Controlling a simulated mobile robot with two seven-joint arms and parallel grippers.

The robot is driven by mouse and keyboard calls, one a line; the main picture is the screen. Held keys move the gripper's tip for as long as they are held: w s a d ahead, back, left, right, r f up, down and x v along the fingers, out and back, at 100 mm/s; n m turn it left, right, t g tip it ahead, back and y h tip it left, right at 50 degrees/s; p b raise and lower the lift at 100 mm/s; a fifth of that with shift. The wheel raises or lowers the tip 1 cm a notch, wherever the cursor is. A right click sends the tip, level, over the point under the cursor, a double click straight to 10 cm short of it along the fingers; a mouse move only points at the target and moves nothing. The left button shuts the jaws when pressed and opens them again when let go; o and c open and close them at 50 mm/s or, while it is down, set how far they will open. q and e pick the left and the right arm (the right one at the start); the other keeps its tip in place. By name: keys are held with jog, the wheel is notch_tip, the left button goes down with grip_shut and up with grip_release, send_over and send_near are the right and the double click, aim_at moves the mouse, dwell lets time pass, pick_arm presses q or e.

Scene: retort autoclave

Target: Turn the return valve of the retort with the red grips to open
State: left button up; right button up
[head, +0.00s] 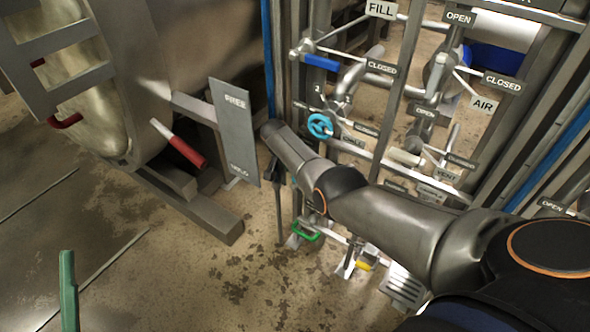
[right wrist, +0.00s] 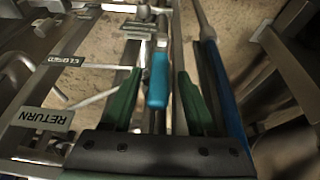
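The retort (head: 185,45) is the large metal vessel at the upper left of the head view. A red grip (head: 188,152) shows on a lever beside it and another red grip (head: 65,121) on its front. In the right wrist view, a RETURN sign (right wrist: 42,118) is at the left and a light blue handle (right wrist: 158,80) is between the green fingers of my right gripper (right wrist: 159,72). The gripper is open, with gaps on both sides of the handle. In the head view, my right arm hides much of this area. One green finger of my left gripper (head: 68,290) shows at the lower left.
A pipe rack with several valves and OPEN and CLOSED signs (head: 458,18) fills the right. A light blue looped handle (head: 319,125), green handle (head: 305,231) and yellow handle (head: 363,265) are close to my right arm.

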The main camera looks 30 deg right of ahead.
jog(key=shift+r, duration=0.1)
jog(key=shift+p+v, duration=1.05)
jog(key=shift+p, duration=0.05)
pick_arm(q)
jog(key=w+a+f+n+g+y+p, duration=0.1)
jog(key=w+f+n+g+y, duration=0.15)
jog(key=f, duration=0.65)
jog(key=w+f+n+g+y+p, duration=0.1)
jog(key=f+n+g+y, duration=0.25)
jog(key=f, duration=0.55)
jog(key=s+f+n+g+y+p, duration=0.1)
jog(key=s+f+g+p, duration=0.3)
jog(key=s+f+g, duration=0.3)
jog(key=shift+s+d+f+y, duration=0.15)
jog(key=shift+s+f+y, duration=0.2)
jog(key=shift+f, duration=2)
pick_arm(e)
jog(key=v, duration=1)
